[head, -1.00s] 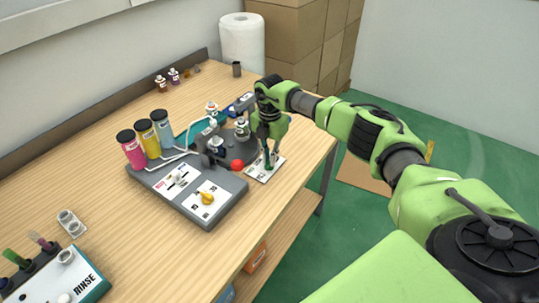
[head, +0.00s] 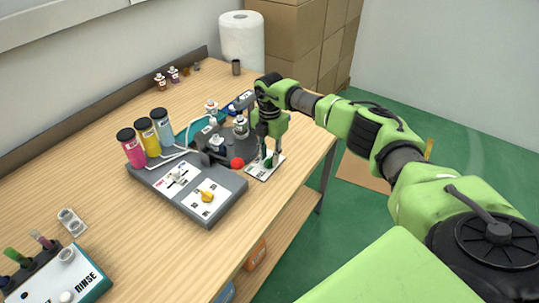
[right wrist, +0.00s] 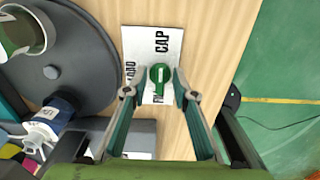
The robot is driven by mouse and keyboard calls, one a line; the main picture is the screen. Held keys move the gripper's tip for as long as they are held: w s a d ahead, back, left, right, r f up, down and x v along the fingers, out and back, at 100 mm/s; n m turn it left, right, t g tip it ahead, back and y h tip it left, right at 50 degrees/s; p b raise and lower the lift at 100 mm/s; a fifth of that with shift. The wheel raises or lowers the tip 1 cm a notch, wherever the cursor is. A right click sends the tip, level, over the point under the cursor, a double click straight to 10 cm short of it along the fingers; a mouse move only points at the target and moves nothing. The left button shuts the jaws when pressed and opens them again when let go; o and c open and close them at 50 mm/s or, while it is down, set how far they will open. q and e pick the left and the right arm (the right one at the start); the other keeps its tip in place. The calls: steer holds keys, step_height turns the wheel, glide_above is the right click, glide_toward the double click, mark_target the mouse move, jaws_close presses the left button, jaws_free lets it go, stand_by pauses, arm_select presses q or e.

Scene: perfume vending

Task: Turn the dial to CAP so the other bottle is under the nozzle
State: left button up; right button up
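The dial (right wrist: 160,74) is a green knob with a white mark, on a white card (right wrist: 137,45) at the table's front edge. The card reads CAP at its upper right in the right wrist view, with partly hidden LOAD at left. My right gripper (head: 268,160) is low over the card (head: 260,174). Its fingers (right wrist: 159,96) stand apart on either side of the knob, with gaps visible. A bottle (head: 241,127) stands on the dark round turntable (right wrist: 95,78). My left gripper is out of view.
A grey console (head: 228,200) with a yellow knob (head: 207,196) and a red ball (head: 237,163) stand left of the card. Pink, yellow and blue canisters (head: 146,137) stand behind it.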

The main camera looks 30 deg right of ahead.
mark_target(270, 158)
step_height(270, 158, up, 12)
stand_by(0.6)
stand_by(0.5)
